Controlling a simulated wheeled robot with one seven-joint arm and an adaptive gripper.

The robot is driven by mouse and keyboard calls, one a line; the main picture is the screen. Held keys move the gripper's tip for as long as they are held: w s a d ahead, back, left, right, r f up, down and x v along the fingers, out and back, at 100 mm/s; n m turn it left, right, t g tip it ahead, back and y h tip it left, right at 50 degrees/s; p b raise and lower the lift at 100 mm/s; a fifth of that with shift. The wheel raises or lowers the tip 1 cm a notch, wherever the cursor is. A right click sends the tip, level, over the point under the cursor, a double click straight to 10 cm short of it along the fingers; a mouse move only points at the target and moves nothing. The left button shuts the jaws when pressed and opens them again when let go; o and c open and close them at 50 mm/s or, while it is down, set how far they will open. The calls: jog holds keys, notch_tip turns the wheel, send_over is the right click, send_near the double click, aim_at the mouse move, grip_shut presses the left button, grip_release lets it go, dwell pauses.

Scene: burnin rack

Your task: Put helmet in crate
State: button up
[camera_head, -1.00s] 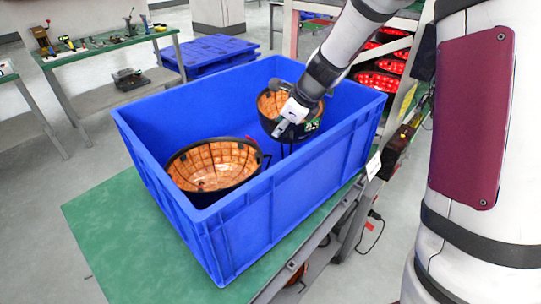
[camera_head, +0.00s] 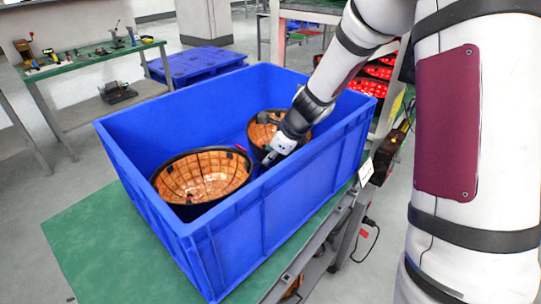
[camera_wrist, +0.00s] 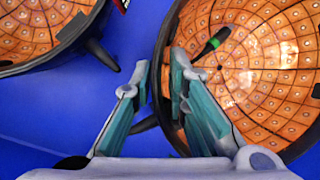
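The blue crate (camera_head: 262,225) stands on the green table and holds two helmets with their orange gridded insides facing up. One helmet (camera_head: 203,175) lies in the near left part of the crate; it also shows at the upper left of the wrist view (camera_wrist: 40,28). The other helmet (camera_head: 262,133) is in the far right part, partly hidden by my arm and the crate wall. My gripper (camera_head: 270,157) is at this helmet's rim. In the wrist view my fingers (camera_wrist: 160,68) are parted, one outside the rim and one over the inside (camera_wrist: 265,70), with a gap between them.
The green tabletop (camera_head: 95,240) is bare at the crate's left. A workbench with tools (camera_head: 95,55) stands at the back left. A blue pallet stack (camera_head: 200,65) is behind the crate, and a rack with red lit bins (camera_head: 372,85) is at the right.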

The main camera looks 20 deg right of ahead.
jog(key=shift+r, duration=0.2)
jog(key=p+v, duration=0.2)
jog(key=v, duration=1)
jog(key=shift+p, duration=0.35)
jog(key=s+a+r+n, duration=0.2)
jog(key=s+r+n, duration=0.3)
jog(key=s+n, duration=0.2)
jog(key=s+a+r+n, duration=0.3)
jog(key=s+r+n, duration=0.3)
jog(key=s+n, duration=0.15)
jog(key=shift+s+d+r+n+g+h+p, duration=0.15)
jog(key=shift+s+d+n+h, duration=0.35)
jog(key=shift+s+n, duration=1.75)
jog(key=shift+s+d+n+g+h+p, duration=0.4)
jog(key=shift+s+n, duration=1.05)
jog(key=shift+s, duration=1.6)
jog(key=shift+s+d+r+n+g+h, duration=0.1)
jog(key=shift+s+d+n+h, duration=0.4)
jog(key=shift+s+n, duration=1.75)
